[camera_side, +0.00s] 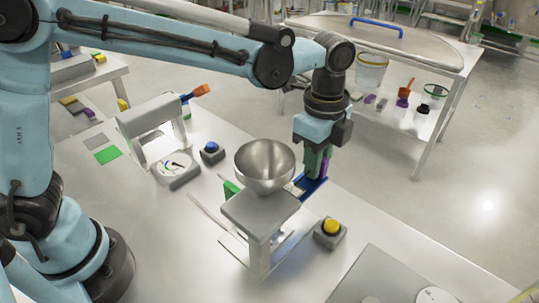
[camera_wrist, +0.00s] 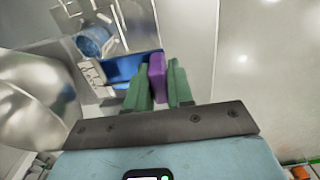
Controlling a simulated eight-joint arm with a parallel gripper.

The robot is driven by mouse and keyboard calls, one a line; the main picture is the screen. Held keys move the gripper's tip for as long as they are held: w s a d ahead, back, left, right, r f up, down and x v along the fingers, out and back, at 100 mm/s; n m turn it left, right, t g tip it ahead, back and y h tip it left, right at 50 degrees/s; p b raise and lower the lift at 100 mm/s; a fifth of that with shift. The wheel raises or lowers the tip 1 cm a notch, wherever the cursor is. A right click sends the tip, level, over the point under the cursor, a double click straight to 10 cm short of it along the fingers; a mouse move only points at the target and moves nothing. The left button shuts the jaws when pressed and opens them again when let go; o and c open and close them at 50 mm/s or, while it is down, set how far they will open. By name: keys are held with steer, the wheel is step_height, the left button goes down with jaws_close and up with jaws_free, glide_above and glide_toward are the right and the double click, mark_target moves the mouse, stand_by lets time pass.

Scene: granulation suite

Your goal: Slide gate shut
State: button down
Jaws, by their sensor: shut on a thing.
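A steel funnel-shaped hopper (camera_side: 265,163) sits on a grey stand (camera_side: 262,212) on the white table. A blue slide gate (camera_side: 313,187) sticks out from the stand's right side, below the hopper; it also shows in the wrist view (camera_wrist: 125,68). A purple grip piece (camera_wrist: 157,78) stands up at the gate's outer end. My gripper (camera_side: 317,163), with green fingers, points down at that end and is shut on the purple piece. In the wrist view the fingers (camera_wrist: 160,90) flank it on both sides. The gate's inner part is hidden by the stand and hopper.
A yellow button (camera_side: 331,227) on a grey box stands just in front of the gate. A blue button (camera_side: 211,151) and a round dial (camera_side: 176,168) lie left of the hopper. The table edge runs close behind my gripper, with open floor beyond.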

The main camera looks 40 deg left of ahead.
steer(key=shift+a, duration=1.5)
steer(key=c, duration=1.1)
jaws_free()
steer(key=shift+d, duration=0.1)
steer(key=shift+r, duration=0.1)
step_height(320, 180, up, 12)
steer(key=s+a+f+n+t, duration=0.2)
steer(key=s+a+f+n, duration=0.1)
steer(key=a+n, duration=0.2)
steer(key=s+a+f+n+t, duration=0.2)
steer(key=s+a+f+n, duration=0.1)
steer(key=a+n, duration=0.3)
steer(key=s+a+f+n+t, duration=0.3)
steer(key=s+a+f+n, duration=0.1)
steer(key=a+n, duration=0.2)
steer(key=shift+f+n, duration=0.1)
steer(key=shift+n, duration=0.4)
